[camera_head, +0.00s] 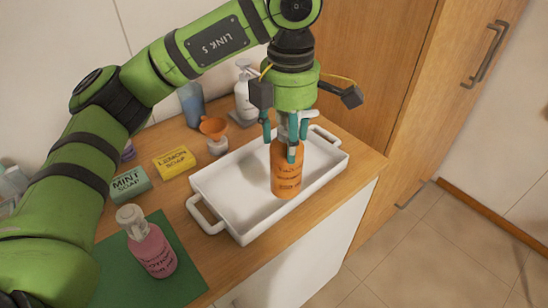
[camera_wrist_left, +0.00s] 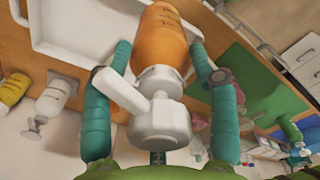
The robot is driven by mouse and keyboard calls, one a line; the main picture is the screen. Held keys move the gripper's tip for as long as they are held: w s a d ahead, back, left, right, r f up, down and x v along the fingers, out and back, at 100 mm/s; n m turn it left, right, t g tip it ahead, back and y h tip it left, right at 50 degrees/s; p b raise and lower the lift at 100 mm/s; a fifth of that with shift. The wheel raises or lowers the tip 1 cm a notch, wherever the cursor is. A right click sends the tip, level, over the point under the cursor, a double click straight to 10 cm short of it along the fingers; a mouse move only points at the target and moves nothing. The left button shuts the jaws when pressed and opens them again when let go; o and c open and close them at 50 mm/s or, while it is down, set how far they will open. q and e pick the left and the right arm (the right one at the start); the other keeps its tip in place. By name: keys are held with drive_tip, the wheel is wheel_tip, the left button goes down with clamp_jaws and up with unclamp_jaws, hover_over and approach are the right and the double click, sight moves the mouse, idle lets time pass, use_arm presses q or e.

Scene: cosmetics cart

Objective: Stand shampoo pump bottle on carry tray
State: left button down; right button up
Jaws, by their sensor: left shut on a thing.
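The orange pump bottle (camera_head: 287,178), which I take to be the shampoo, hangs upright or nearly so in my left gripper (camera_head: 290,140). The gripper points down from above and is shut around the bottle's upper part. In the left wrist view the bottle's orange body (camera_wrist_left: 163,38) and white pump head (camera_wrist_left: 158,122) lie between the two teal fingers. The white carry tray (camera_head: 225,205) lies under the bottle, with a handle at each end. The bottle's base shows inside the tray's outline, near its front wall. I cannot tell whether it touches the tray floor. My right gripper is not in view.
A pink pump bottle (camera_head: 151,247) stands on a green mat (camera_head: 190,275) at the front left. The tray's inside is otherwise empty.

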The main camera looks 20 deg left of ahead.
use_arm(q)
drive_tip(key=shift+w+a, duration=0.25)
drive_tip(key=shift+w, duration=0.05)
drive_tip(key=shift+a+f, duration=0.1)
drive_tip(key=shift+a, duration=0.2)
drive_tip(key=w+a+f+p, duration=0.2)
drive_tip(key=a+f+p, duration=0.2)
drive_tip(key=a+f, duration=0.5)
drive_tip(key=shift+w+a+f+p, duration=0.3)
drive_tip(key=shift+f+p, duration=0.05)
drive_tip(key=shift+f, duration=0.25)
drive_tip(key=c, duration=0.8)
unclamp_jaws()
drive_tip(key=shift+f, duration=0.15)
drive_tip(key=o, duration=0.5)
drive_tip(key=shift+c, duration=0.2)
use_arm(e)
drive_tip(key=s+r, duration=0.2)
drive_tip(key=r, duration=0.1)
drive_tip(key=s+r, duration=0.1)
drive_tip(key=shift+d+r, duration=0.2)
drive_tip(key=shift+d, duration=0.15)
